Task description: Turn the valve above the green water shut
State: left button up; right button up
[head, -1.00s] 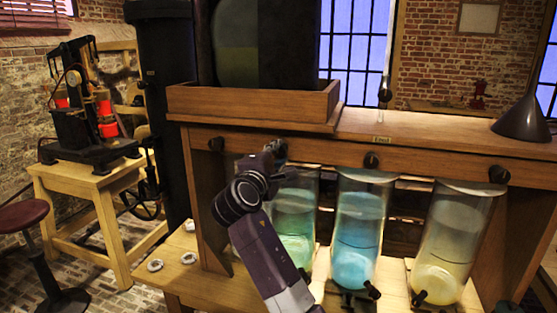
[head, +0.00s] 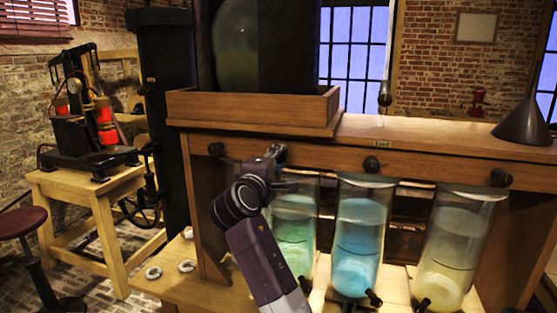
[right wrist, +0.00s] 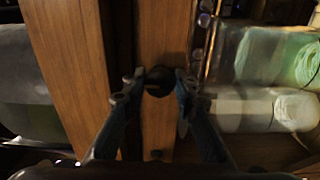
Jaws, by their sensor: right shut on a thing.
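The jar of green water (head: 293,235) hangs under the wooden shelf, left of the blue one, partly behind my right arm. The valve above it is a dark round knob on the shelf's front board, hidden by my gripper in the head view. My right gripper (head: 278,154) is at that spot on the board. In the right wrist view the dark valve knob (right wrist: 158,84) sits between the fingertips of my right gripper (right wrist: 160,80), which is shut on it. The knob's turn angle cannot be told. My left gripper is not in view.
Jars of blue water (head: 358,235) and yellowish water (head: 450,250) hang to the right. Other dark knobs are on the board: a left one (head: 216,149), one above the blue jar (head: 371,165) and one above the yellow jar (head: 500,178). A dark funnel (head: 523,122) stands on the shelf.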

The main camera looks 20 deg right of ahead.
jog(key=o, duration=1.1)
jog(key=v, duration=0.7)
jog(key=shift+s+a, duration=0.15)
jog(key=shift+s, duration=0.1)
jog(key=shift+f, duration=0.1)
